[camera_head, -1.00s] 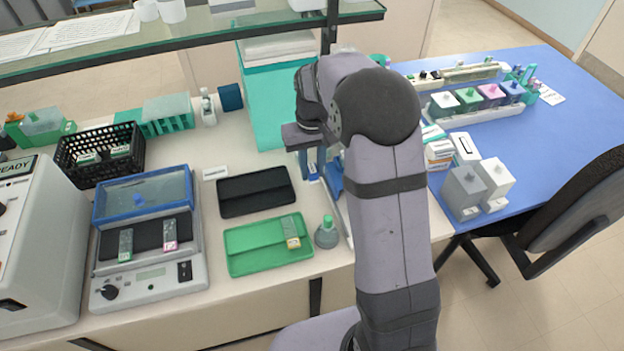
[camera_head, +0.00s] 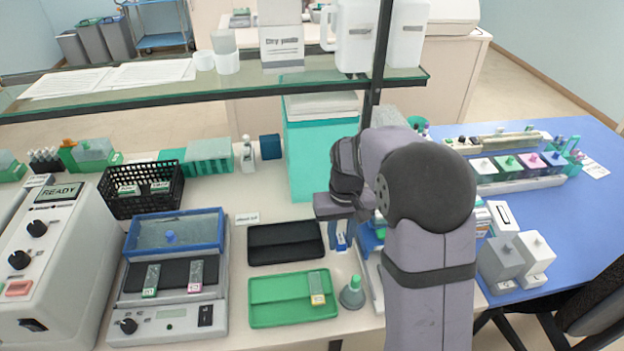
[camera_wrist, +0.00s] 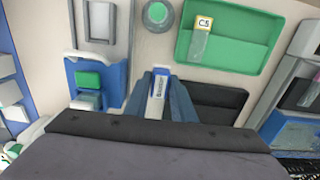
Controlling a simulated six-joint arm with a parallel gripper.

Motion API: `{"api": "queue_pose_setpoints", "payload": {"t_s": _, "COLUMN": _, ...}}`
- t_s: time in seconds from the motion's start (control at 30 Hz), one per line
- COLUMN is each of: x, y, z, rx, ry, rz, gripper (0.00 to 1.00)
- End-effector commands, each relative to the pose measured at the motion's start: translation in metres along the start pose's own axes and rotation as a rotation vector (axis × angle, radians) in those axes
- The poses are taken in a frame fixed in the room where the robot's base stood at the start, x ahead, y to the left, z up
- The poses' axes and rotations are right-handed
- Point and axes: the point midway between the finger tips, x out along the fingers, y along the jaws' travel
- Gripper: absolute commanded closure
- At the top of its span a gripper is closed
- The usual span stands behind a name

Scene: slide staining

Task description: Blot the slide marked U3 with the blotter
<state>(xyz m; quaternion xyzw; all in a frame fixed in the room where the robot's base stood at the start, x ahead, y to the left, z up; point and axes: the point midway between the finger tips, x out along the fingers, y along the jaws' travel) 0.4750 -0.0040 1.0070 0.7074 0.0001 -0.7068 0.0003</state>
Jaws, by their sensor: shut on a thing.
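My gripper (camera_head: 342,236) is shut on a narrow white-and-blue item, probably the blotter (camera_wrist: 157,98), and holds it upright between the blue fingers. It is just right of the black tray (camera_head: 285,243). No label reading U3 is legible. One slide with a yellow label reading C5 (camera_wrist: 201,38) lies on the green tray (camera_wrist: 228,58); that slide also shows in the head view (camera_head: 316,284). Two slides lie on the hotplate device, one green-labelled (camera_head: 151,280) and one pink-labelled (camera_head: 196,275); their marks are too small to read.
A green-capped flask (camera_head: 352,292) stands right of the green tray. A black basket (camera_head: 145,201) stands behind the hotplate device (camera_head: 165,322). A teal box (camera_head: 310,150) and the glass shelf (camera_head: 230,94) stand at the back. Grey containers (camera_head: 502,262) sit on the blue table at right.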

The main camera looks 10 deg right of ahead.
Motion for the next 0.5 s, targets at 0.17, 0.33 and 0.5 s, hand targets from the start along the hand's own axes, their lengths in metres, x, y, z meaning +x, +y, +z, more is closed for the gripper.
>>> {"api": "queue_pose_setpoints", "payload": {"t_s": 0.17, "x": -0.006, "y": 0.011, "z": -0.022, "rx": 0.002, "ry": 0.0, "rz": 0.0, "gripper": 0.93}}
{"api": "queue_pose_setpoints", "payload": {"t_s": 0.33, "x": -0.01, "y": 0.016, "z": -0.033, "rx": 0.0, "ry": 0.0, "rz": 0.0, "gripper": 0.93}}
{"api": "queue_pose_setpoints", "payload": {"t_s": 0.5, "x": -0.011, "y": 0.017, "z": -0.035, "rx": 0.0, "ry": 0.0, "rz": 0.0, "gripper": 0.93}}
